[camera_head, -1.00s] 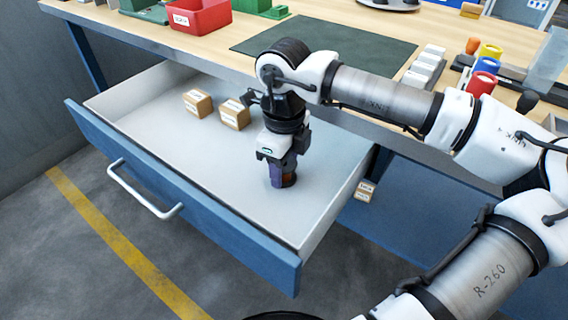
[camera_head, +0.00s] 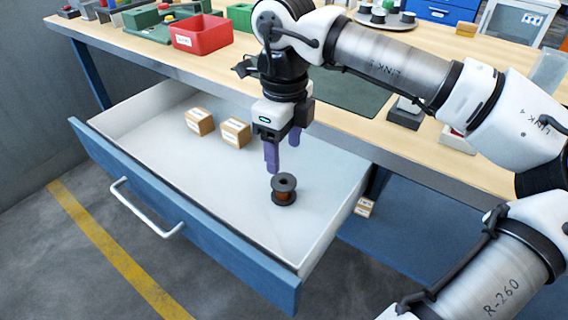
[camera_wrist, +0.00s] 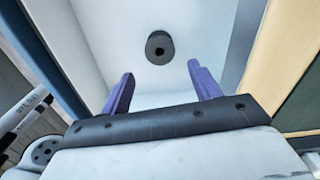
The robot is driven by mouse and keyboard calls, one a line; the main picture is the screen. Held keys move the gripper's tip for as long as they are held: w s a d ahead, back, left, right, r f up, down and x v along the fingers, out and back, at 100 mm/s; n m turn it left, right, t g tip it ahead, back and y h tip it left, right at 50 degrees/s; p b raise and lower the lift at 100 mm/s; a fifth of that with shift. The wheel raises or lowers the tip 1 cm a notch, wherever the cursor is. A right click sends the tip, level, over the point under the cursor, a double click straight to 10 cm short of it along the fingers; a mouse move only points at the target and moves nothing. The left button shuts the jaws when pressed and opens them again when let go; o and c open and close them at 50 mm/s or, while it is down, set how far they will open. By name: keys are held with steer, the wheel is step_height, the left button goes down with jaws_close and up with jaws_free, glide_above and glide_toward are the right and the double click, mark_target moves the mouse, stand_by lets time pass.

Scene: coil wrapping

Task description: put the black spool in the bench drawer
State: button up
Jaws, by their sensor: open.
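In the wrist view the spool (camera_wrist: 159,47) shows from above on the pale drawer floor, beyond the two spread fingers (camera_wrist: 163,90) and touching neither.
Two small cardboard boxes (camera_head: 200,121) (camera_head: 235,133) sit in the drawer left of my gripper. Another small box (camera_head: 364,206) is outside, by the drawer's right side. The bench top holds a red bin (camera_head: 196,33) and a green mat (camera_head: 345,88). The drawer's front left floor is clear.

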steer(key=shift+r, duration=1.25)
stand_by(0.4)
